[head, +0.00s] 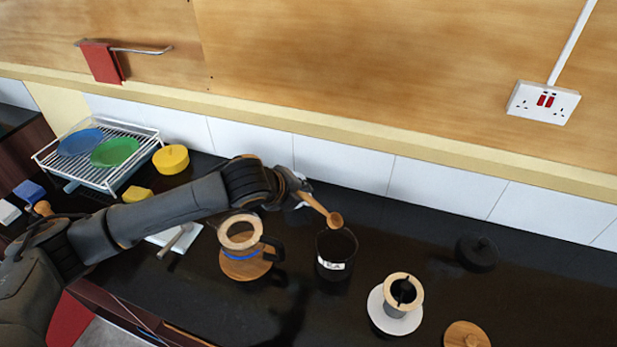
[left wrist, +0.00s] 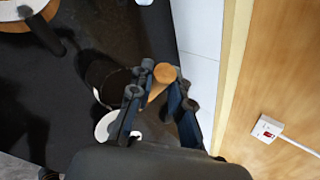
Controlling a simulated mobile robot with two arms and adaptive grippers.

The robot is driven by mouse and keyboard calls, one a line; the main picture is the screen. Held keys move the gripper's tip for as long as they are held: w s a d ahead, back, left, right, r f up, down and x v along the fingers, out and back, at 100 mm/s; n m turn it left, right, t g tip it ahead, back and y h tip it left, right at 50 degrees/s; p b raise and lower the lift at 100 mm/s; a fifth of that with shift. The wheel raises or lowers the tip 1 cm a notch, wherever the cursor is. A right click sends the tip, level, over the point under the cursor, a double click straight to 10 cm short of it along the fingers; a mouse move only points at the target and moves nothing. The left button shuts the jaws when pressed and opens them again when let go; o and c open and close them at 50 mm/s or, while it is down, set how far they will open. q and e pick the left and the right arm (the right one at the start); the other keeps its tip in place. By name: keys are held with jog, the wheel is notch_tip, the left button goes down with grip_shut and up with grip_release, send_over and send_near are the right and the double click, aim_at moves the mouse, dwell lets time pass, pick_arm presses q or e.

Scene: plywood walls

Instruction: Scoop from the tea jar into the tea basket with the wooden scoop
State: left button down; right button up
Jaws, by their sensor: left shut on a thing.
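My left gripper (head: 299,192) is shut on the handle of the wooden scoop (head: 326,212). The scoop's bowl hangs just above the back left rim of the black tea jar (head: 333,268), which is open and has a white label. The tea basket, a dark strainer with a wooden rim (head: 404,291), stands on a white saucer (head: 382,310) to the right of the jar. Whether the scoop holds tea I cannot tell. My right gripper is not in view.
A pot with a wooden collar (head: 240,232) stands left of the jar. A black lid (head: 477,252) and a wooden lid (head: 466,335) lie to the right. A dish rack (head: 143,143) and yellow pot (head: 171,159) stand at the back left. A tiled wall runs behind the counter.

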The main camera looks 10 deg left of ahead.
pick_arm(q)
jog(key=shift+s+a, duration=0.25)
jog(key=shift+s, duration=0.05)
jog(key=shift+d+f, duration=0.1)
jog(key=shift+f, duration=0.05)
notch_tip(320, 180, down, 12)
jog(key=d+h+b, duration=0.2)
jog(key=b, duration=0.8)
jog(key=a+r+n+h, duration=0.3)
jog(key=a+r+h, duration=0.1)
jog(key=r, duration=0.3)
jog(key=shift+w+a+r+h+b, duration=0.2)
jog(key=shift+r+h+b, duration=0.1)
jog(key=shift+b, duration=0.15)
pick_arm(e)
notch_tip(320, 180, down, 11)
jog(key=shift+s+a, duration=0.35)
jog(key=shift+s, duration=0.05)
